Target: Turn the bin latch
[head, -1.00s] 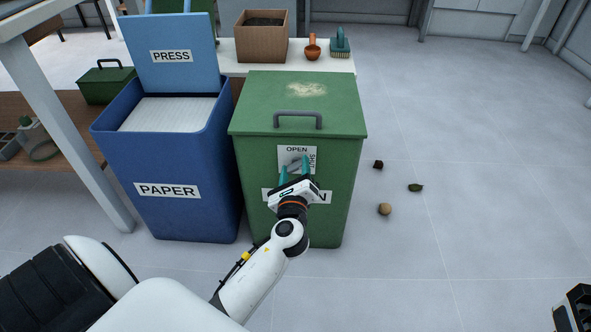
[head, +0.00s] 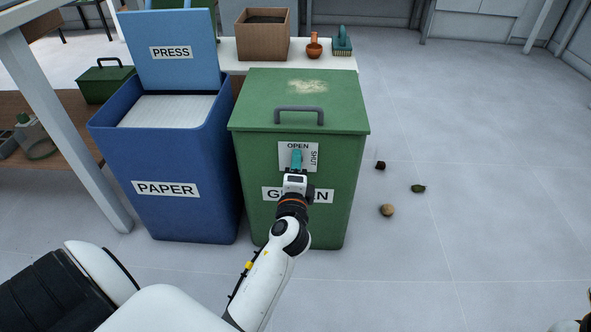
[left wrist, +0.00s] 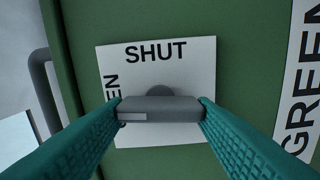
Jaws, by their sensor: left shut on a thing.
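The green bin (head: 345,190) stands with its lid down. A white plate (head: 286,164) on its front reads OPEN at the top and SHUT at the right. My left gripper (head: 297,158) is at this plate, with its teal fingers one above the other. In the left wrist view the fingers are shut on the two ends of the grey latch bar (left wrist: 160,108). The bar lies crosswise there, its light mark towards the word OPEN on the left, with SHUT at the top. In the head view the gripper hides the latch.
A blue paper bin (head: 185,215) stands close on the left, its PRESS lid (head: 180,75) raised. A bench behind holds a cardboard box (head: 262,48), an orange scoop (head: 314,50) and a teal brush (head: 342,45). Small scraps (head: 387,210) lie on the otherwise clear floor at right.

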